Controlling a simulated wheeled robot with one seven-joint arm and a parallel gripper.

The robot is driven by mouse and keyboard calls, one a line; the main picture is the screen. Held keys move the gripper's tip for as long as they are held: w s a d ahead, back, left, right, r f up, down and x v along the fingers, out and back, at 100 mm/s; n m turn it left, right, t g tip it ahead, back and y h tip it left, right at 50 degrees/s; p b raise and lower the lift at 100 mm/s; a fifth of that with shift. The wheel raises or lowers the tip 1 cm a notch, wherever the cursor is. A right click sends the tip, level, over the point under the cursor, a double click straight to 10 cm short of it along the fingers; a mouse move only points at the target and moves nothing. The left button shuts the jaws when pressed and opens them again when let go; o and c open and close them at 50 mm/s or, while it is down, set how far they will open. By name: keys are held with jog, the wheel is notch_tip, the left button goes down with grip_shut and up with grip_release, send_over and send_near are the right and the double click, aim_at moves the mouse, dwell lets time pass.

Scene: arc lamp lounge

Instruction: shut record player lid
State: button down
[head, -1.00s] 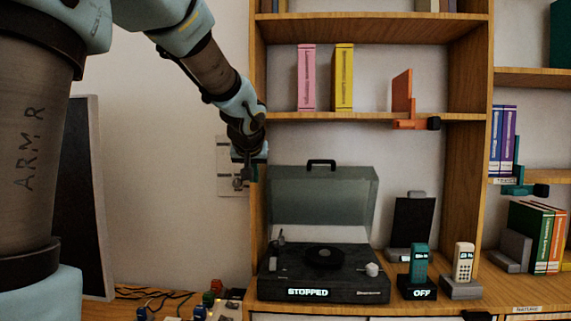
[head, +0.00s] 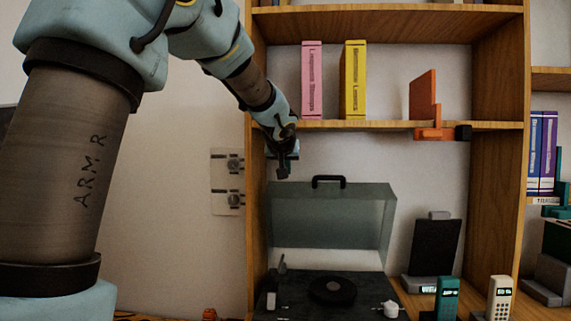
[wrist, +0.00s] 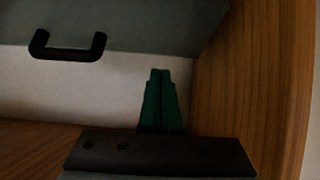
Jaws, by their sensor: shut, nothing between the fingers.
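The record player (head: 300,290) stands on the lower shelf, with a dark deck, a turntable and a tonearm. Its smoky see-through lid (head: 330,228) is raised, standing nearly upright at the back. A black handle (head: 328,181) sits on the lid's top edge. My gripper (head: 283,172) is close to the lid's top left corner, left of the handle. In the wrist view, the green fingers (wrist: 160,78) are together and empty. The handle (wrist: 68,46) and lid (wrist: 140,22) show at upper left there, apart from the fingers.
The shelf's left upright (head: 257,220) is close beside my gripper, and a shelf board (head: 380,125) with pink and yellow books is above. A dark panel on a stand (head: 436,250), a teal phone (head: 447,297) and a white phone (head: 498,297) stand to the right.

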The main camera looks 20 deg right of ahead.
aim_at(287, 183)
jog(key=p+x, duration=0.1)
jog(key=x, duration=0.5)
jog(key=shift+s+a+f+b, duration=0.1)
jog(key=shift+f+b, duration=0.05)
jog(key=shift+b, duration=0.2)
